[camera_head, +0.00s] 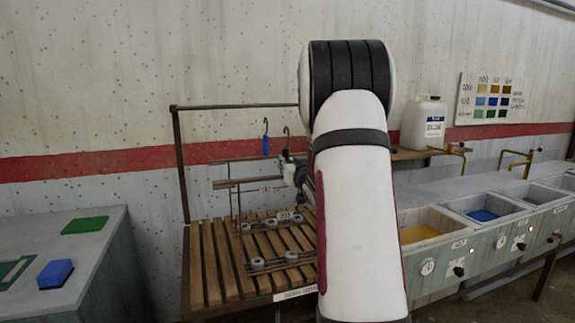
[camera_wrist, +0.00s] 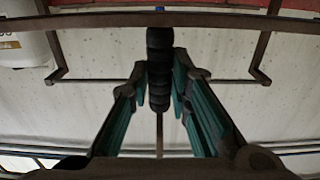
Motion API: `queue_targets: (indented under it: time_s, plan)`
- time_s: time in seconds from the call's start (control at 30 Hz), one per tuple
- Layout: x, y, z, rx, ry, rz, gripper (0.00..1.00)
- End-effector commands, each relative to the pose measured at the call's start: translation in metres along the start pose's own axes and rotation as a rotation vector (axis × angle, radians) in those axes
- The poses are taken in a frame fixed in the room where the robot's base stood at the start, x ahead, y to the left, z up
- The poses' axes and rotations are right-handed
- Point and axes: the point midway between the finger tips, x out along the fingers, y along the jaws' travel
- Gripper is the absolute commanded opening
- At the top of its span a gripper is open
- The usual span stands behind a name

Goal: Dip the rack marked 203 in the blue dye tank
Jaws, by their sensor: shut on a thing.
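My gripper (camera_head: 288,168) is in front of the slatted bench. In the wrist view its teal-lined fingers (camera_wrist: 160,82) are shut on a black ribbed grip (camera_wrist: 159,50). In the head view a dark hook (camera_head: 287,131) rises just above my gripper. A blue grip (camera_head: 266,145) with its own hook stands just left of it. Racks with thin rods and grey round pieces (camera_head: 257,264) are at the bench; a small tag (camera_head: 285,216) there is too small to read surely, so I cannot tell which rack is 203. The blue dye tank (camera_head: 514,207) is at the right.
A yellow dye tank (camera_head: 397,222) stands left of the blue one. The slatted bench (camera_head: 212,265) has a metal frame (camera_head: 235,107) above it. A white jug (camera_head: 424,125) is on a shelf behind. A grey-topped counter (camera_head: 95,245) stands at left. My arm hides the bench's right part.

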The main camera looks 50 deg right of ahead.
Motion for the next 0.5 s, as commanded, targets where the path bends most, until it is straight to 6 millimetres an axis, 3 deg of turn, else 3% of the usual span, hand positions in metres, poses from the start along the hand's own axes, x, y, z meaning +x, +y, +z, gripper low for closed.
queue_targets:
  time_s: [0.5]
  plan:
    - [0.0000, 0.0000, -0.0092, -0.001, 0.006, -0.001, 0.00]
